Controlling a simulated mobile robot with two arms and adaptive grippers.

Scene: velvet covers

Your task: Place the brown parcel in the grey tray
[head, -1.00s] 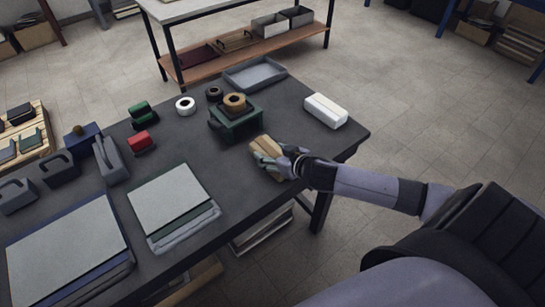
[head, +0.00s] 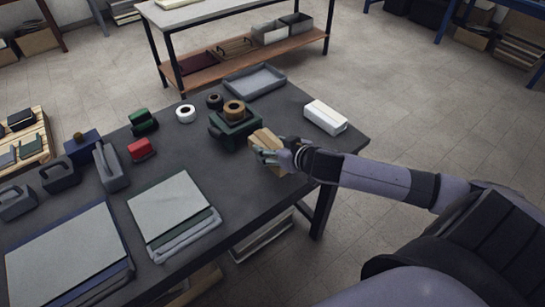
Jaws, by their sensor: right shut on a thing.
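The brown parcel (head: 264,138) is a small box near the right part of the dark table. My right gripper (head: 268,155) is shut on it, its fingers covering the parcel's lower part. I cannot tell whether the parcel touches the table. The grey tray (head: 254,81) is shallow, looks empty and lies at the table's far edge, beyond the parcel. My left gripper is not in view.
A white box (head: 325,117) sits at the right edge. Stacked covers (head: 172,205) lie in front. A shelf bench (head: 240,45) stands behind.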

